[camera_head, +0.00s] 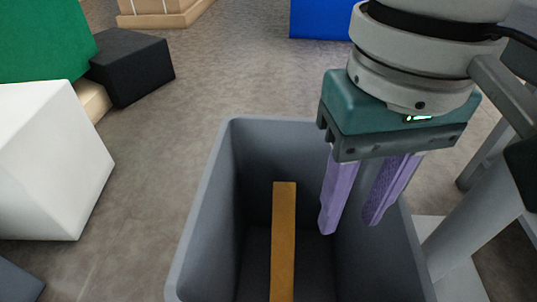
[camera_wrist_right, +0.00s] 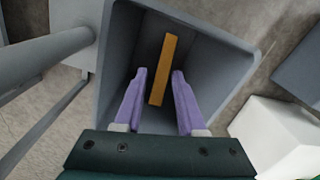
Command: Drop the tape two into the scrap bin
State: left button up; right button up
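A long flat orange-brown strip (camera_head: 284,240), which I take to be tape two, lies inside the grey scrap bin (camera_head: 203,215). Its lower end is cut off by the frame edge in the head view. In the right wrist view the whole strip (camera_wrist_right: 163,70) shows in the bin (camera_wrist_right: 215,50), seen beyond and between the fingertips. My right gripper (camera_head: 348,228) has two purple fingers spread apart with nothing between them, pointing down over the bin to the right of the strip. The fingers (camera_wrist_right: 159,73) also show apart in the wrist view. My left gripper is out of view.
A white block (camera_head: 50,160), a black box (camera_head: 130,68) and a green block (camera_head: 42,40) stand left of the bin. A blue object (camera_head: 320,18) is at the back. Grey legs (camera_head: 465,225) stand close on the bin's right. Floor between is clear.

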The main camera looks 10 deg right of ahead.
notch_tip(320, 180, up, 10)
jog(key=p, duration=0.5)
dwell(0.3)
